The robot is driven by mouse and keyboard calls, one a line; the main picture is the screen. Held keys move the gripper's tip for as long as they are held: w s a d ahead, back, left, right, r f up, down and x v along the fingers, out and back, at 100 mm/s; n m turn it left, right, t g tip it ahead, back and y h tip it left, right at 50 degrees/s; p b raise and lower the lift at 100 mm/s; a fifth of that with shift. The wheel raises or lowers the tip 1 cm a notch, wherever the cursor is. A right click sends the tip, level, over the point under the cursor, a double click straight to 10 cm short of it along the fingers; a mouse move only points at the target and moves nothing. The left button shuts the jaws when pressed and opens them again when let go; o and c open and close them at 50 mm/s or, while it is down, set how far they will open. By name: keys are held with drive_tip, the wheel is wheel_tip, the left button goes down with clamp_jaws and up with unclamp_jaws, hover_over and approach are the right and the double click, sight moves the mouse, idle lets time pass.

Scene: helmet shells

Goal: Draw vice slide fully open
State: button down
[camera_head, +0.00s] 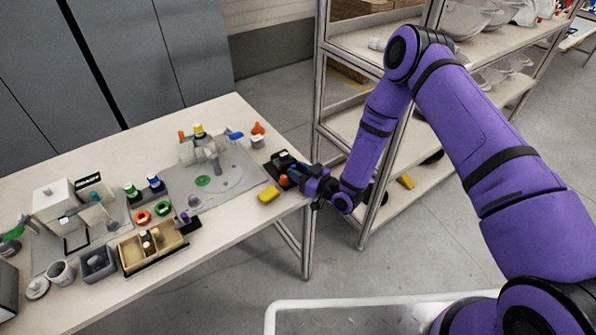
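A small dark object with a pale top, which looks like the vice (283,160), sits near the right end of the white table. Its slide cannot be made out at this size. My purple arm reaches down from the right, and my gripper (292,178) is at the table's right edge, beside or over the front of the dark object. An orange-red part (284,181) shows by the fingertips. Whether the fingers touch the vice, and whether they are open or shut, is not clear.
A grey mat (233,180) with a fixture is further left. A wooden box (128,257) and several small parts fill the table's left half. A metal shelf rack (322,75) stands close behind my arm.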

drive_tip(key=shift+s+d, duration=0.7)
drive_tip(key=shift+s, duration=0.2)
drive_tip(key=c, duration=1.1)
unclamp_jaws()
drive_tip(key=shift+o, duration=0.2)
drive_tip(key=shift+d, duration=0.1)
drive_tip(key=v, duration=1)
drive_tip(key=shift+s+d, duration=0.25)
drive_tip(key=shift+s, duration=0.1)
